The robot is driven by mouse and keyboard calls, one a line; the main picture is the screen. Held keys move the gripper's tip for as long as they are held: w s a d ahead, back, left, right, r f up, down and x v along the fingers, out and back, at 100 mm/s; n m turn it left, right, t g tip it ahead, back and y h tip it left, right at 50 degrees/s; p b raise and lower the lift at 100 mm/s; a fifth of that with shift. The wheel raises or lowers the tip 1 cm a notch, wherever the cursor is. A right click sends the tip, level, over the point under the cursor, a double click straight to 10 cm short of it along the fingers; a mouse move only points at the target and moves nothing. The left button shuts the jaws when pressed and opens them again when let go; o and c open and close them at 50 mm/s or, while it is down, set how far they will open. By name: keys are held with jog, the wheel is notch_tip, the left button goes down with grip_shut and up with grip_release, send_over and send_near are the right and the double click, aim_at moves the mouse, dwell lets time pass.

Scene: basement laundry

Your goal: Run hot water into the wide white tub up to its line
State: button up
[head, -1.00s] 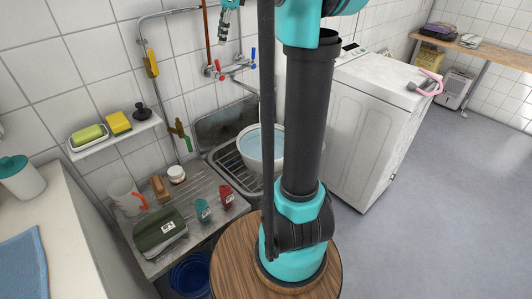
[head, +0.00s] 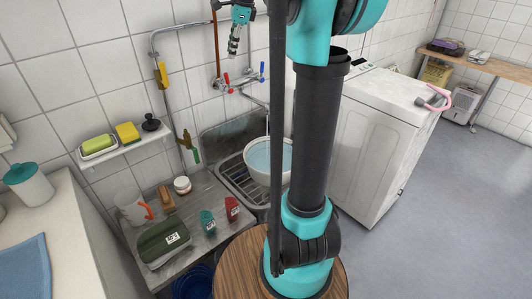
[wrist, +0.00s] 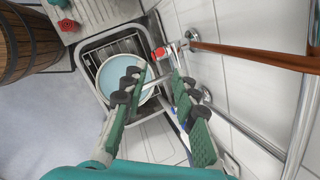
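The wide white tub (head: 258,178) stands in the metal sink, partly behind my arm, with pale blue water in it. It also shows in the wrist view (wrist: 99,77), partly behind a finger. Its line cannot be made out. The wall tap has a red handle (head: 228,84) and a blue handle (head: 262,72). Its spout (head: 255,98) reaches toward the tub; I cannot tell whether water runs. My gripper (head: 233,46) is open and empty, above and slightly right of the red handle in the head view. In the wrist view the red handle (wrist: 160,52) lies beyond the spread fingertips (wrist: 157,72).
A copper pipe (wrist: 250,54) and a grey pipe run along the wall beside my gripper. A soap shelf (head: 120,146) hangs at left. The drainboard (head: 205,190) holds a mug, a green-lidded box and small containers. A washing machine (head: 375,145) stands at right.

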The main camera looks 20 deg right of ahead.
jog(key=shift+f, duration=0.1)
jog(key=s+f+n+h, duration=0.1)
jog(key=s+f+n, duration=0.6)
jog(key=s+f, duration=0.4)
jog(key=s+f+n+h, duration=0.1)
jog(key=s+f+n, duration=0.7)
jog(key=f, duration=0.6)
jog(key=m+t+y, duration=0.7)
jog(key=m+y, duration=0.7)
jog(key=m, duration=0.3)
send_near(227, 83)
jog(key=r+x, duration=0.2)
jog(key=x, duration=1.1)
jog(key=shift+w+a, duration=0.3)
